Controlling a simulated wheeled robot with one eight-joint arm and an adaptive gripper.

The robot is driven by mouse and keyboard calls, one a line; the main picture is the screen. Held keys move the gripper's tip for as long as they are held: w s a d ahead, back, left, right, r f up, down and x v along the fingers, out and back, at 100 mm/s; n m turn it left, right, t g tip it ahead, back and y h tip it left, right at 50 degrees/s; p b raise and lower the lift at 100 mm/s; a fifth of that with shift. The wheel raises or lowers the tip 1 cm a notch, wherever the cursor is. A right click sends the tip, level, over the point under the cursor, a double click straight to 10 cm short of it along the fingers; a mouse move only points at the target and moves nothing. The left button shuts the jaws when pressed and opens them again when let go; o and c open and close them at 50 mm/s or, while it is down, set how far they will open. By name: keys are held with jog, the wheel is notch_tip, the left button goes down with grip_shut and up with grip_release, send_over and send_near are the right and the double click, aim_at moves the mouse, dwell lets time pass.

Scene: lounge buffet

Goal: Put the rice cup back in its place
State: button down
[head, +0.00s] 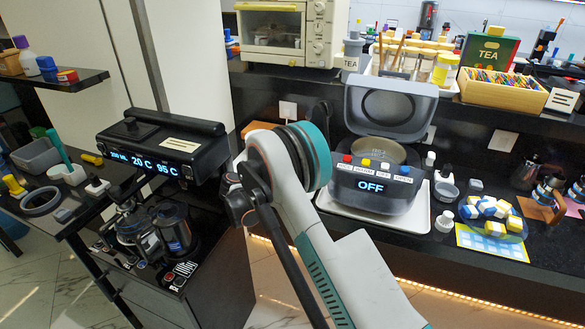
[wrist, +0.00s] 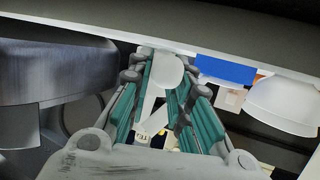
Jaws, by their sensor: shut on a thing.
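My gripper (wrist: 163,105) shows in the wrist view, with its teal-sided fingers reaching up the picture. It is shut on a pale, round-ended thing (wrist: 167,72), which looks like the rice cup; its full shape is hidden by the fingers. In the head view my arm covers the gripper and what it holds. The rice cooker (head: 375,190) stands on a white tray (head: 335,208) with its lid up and its display reading OFF. A small grey cup (head: 446,191) stands right of the cooker.
A dispenser (head: 165,145) with a lit display is on the left. A white bowl-like thing (wrist: 285,105) and a dark rounded body (wrist: 50,75) flank my gripper closely. A shelf edge (head: 480,113) overhangs the counter.

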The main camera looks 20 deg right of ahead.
jog(key=shift+a+f, duration=0.15)
jog(key=shift+a, duration=0.05)
jog(key=shift+s+r, duration=0.2)
jog(key=shift+s, duration=0.05)
jog(key=shift+f, duration=0.15)
jog(key=shift+f, duration=0.2)
jog(key=shift+f+b, duration=0.35)
jog(key=shift+b, duration=0.2)
jog(key=c, duration=1.5)
grip_release()
jog(key=shift+o, duration=0.2)
jog(key=shift+r, duration=0.1)
